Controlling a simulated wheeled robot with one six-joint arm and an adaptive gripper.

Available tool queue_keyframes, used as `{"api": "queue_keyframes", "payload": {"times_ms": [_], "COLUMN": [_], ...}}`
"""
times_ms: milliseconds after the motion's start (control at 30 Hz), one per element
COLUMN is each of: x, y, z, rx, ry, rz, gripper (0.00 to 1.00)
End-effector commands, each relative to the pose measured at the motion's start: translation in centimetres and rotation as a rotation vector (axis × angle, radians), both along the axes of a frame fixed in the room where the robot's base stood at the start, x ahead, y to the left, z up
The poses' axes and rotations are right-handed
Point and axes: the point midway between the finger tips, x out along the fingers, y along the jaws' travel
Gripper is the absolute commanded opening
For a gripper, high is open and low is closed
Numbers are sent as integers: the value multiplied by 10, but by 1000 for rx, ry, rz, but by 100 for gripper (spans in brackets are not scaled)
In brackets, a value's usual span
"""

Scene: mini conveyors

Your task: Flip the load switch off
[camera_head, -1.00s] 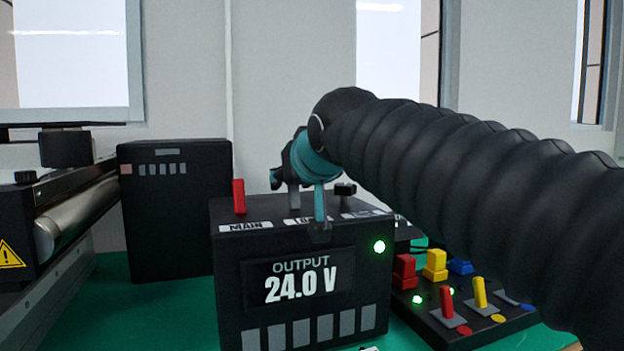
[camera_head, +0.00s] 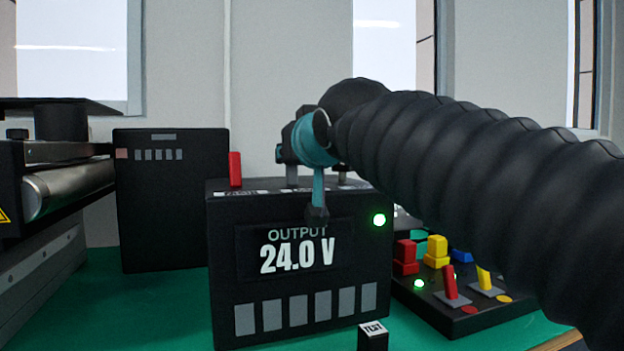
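The black power supply (camera_head: 225,270) stands in the middle and its display reads OUTPUT 24.0 V. My gripper (camera_head: 317,208) has a teal finger pointing down in front of the top edge, right of the middle lever. Its other finger is not clear.
A control panel (camera_head: 470,322) with red, yellow and blue switches and green lights sits at the right. A small black block marked TEST (camera_head: 373,338) stands in front. A dark box (camera_head: 170,215) and a conveyor roller (camera_head: 70,188) are at the left. Green tabletop (camera_head: 150,310) is clear front left.

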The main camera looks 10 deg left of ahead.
Motion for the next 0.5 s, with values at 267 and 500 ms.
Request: {"api": "queue_keyframes", "payload": {"times_ms": [267,500], "x": [-2,-2], "y": [-1,-1], "z": [-1,0], "rx": [22,22], "ry": [-37,-37], "rz": [0,0], "gripper": [0,0]}}
